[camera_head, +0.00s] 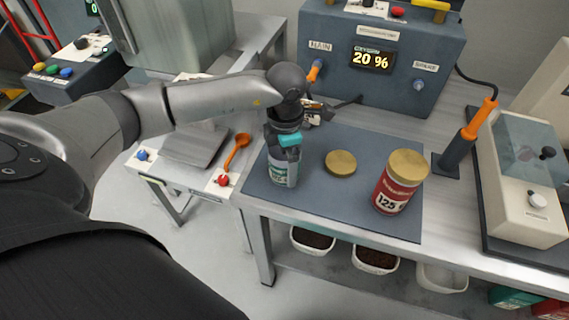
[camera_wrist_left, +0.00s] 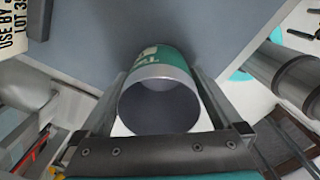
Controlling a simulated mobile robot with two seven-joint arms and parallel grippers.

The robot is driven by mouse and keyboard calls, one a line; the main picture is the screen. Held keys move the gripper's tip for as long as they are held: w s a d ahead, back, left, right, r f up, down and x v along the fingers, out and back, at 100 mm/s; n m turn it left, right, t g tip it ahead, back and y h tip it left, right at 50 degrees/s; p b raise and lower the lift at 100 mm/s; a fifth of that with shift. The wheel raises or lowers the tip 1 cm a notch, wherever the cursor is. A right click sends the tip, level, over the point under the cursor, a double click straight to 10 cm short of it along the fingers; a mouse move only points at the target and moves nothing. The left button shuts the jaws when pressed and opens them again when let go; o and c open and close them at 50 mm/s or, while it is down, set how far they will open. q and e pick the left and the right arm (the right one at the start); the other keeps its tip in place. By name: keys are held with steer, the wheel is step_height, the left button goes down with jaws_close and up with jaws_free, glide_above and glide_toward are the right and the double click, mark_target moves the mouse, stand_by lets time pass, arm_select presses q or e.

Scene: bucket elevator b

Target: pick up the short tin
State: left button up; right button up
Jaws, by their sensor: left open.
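An open-topped tin with a green and white label (camera_head: 284,172) stands upright on the blue-grey mat (camera_head: 325,205), near its left edge. My left gripper (camera_head: 284,148) is over it from above and hides its upper part. In the left wrist view the tin (camera_wrist_left: 160,62) shows its round open mouth between the two fingers of my left gripper (camera_wrist_left: 160,90). The jaws are open, one finger on each side; I cannot tell whether either touches the tin. My right gripper is not in view.
A red jar with a gold lid (camera_head: 393,188) stands on the mat's right part, and a loose gold lid (camera_head: 340,163) lies between. An oxygen box (camera_head: 380,60) stands behind. An orange spoon (camera_head: 238,150) lies on the left bench. A cream machine (camera_head: 525,180) stands at right.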

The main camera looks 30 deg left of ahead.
arm_select(q)
steer(key=shift+f, duration=0.1)
steer(key=c, duration=1)
steer(key=shift+o, duration=0.2)
step_height(320, 180, up, 20)
steer(key=p, duration=0.3)
steer(key=s+d+m, duration=0.2)
steer(key=d+m, duration=0.2)
steer(key=m, duration=1)
steer(key=s+d+f+m, duration=0.1)
steer(key=s+d+m, duration=0.2)
steer(key=m, duration=1.1)
steer(key=shift+s+d+f, duration=0.25)
steer(key=shift+s+d, duration=0.05)
steer(key=shift+d, duration=0.35)
